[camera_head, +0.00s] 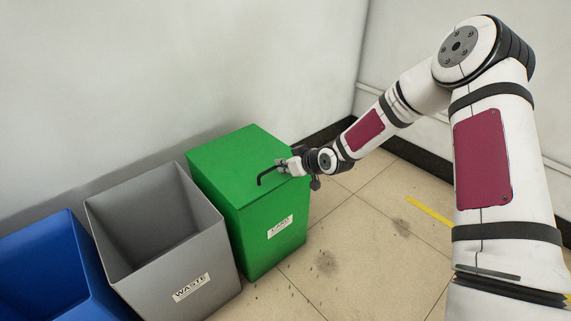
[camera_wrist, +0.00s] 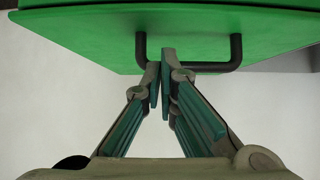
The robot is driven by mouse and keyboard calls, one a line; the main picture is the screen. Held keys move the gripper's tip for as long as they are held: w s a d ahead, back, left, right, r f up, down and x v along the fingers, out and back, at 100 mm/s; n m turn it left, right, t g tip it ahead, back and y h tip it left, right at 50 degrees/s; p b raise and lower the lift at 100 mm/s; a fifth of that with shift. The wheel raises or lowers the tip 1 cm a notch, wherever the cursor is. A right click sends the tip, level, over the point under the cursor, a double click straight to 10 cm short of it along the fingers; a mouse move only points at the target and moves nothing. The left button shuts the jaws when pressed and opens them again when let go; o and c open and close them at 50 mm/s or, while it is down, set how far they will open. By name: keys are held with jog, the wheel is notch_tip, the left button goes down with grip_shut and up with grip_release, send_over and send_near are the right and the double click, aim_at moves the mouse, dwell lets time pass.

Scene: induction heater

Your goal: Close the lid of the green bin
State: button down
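The green bin (camera_head: 262,242) stands at the right end of a row of bins in the head view. Its green lid (camera_head: 235,165) lies flat over the top, with no opening visible. A dark bar handle (camera_head: 264,178) sticks out at the lid's front edge; it also shows in the wrist view (camera_wrist: 215,67). My gripper (camera_head: 284,166) is at the handle, by the lid's front edge. In the wrist view its fingers (camera_wrist: 160,80) are together with only a thin gap, overlapping the bar's left part. I cannot tell whether they touch the bar.
A grey open bin (camera_head: 207,268) labelled WASTE stands left of the green bin, and a blue open bin (camera_head: 85,255) is farther left. A pale wall (camera_head: 180,70) is behind them.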

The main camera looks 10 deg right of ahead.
jog(key=r, duration=0.1)
jog(key=r+p, duration=0.1)
jog(key=r, duration=0.2)
jog(key=shift+w+a+p, duration=0.2)
jog(key=shift+w+p, duration=0.05)
jog(key=shift+p, duration=0.05)
jog(key=s+d+f+p, duration=0.2)
jog(key=s+d+f, duration=0.3)
jog(key=s, duration=0.2)
jog(key=s+d+r+m+g+h, duration=0.15)
jog(key=s+d+r+h, duration=0.3)
jog(key=s+r, duration=0.5)
jog(key=s+d+r+m+g+h, duration=0.1)
jog(key=s+d+r+g+h, duration=0.3)
jog(key=s+r, duration=0.55)
jog(key=s+a+r+m+g+y, duration=0.15)
jog(key=s+r, duration=0.25)
jog(key=s, duration=0.6)
jog(key=s+r+m+g, duration=0.15)
jog(key=s+r, duration=0.25)
jog(key=s, duration=0.5)
jog(key=s+r+m+y, duration=0.1)
jog(key=s+r+m, duration=0.15)
jog(key=s, duration=0.75)
notch_tip(320, 180, up, 34)
jog(key=n+t+p, duration=0.1)
jog(key=t+p, duration=0.2)
jog(key=p, duration=2.8)
jog(key=shift+d+t, duration=0.15)
jog(key=shift+t, duration=0.2)
